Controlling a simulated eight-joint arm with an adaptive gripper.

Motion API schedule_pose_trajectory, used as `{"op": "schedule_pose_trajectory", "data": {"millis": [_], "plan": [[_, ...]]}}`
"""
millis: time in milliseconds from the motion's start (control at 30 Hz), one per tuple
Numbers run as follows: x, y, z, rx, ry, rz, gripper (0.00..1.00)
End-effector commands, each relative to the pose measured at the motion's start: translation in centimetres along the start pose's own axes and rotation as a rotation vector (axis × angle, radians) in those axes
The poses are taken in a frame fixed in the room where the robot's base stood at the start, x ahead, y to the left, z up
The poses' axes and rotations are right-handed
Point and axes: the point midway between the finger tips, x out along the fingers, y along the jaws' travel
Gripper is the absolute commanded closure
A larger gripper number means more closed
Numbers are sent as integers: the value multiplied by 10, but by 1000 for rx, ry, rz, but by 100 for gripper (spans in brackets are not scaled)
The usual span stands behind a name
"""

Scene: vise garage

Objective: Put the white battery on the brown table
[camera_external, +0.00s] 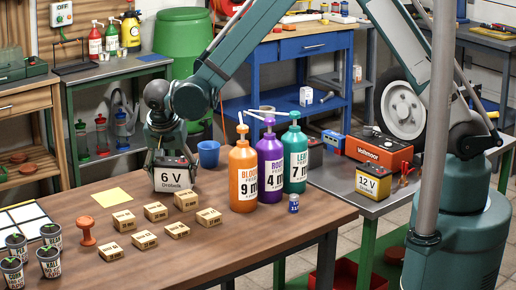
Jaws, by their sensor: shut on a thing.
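The white battery (175,179), marked 6 V, has a dark top and is at the back part of the brown table (235,235). My gripper (172,158) comes down from above and is shut on the white battery near its top. The battery is roughly upright. I cannot tell whether its underside touches the table top. A yellow-labelled 12 V battery (373,186) stands on the grey table at the right.
Orange (243,180), purple and teal bottles stand right of the white battery, with a blue cup (208,154) behind. The table's front right is clear.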

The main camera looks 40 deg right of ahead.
Motion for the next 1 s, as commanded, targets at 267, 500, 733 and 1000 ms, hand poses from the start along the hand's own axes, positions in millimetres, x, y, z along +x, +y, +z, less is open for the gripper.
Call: {"op": "schedule_pose_trajectory", "data": {"millis": [267,500,733,1000], "plan": [[1,0,0,0,0,0,22],[1,0,0,0,0,0,22],[-7,0,-1,-1,0,0,22],[-40,0,-1,-1,0,0,22]]}}
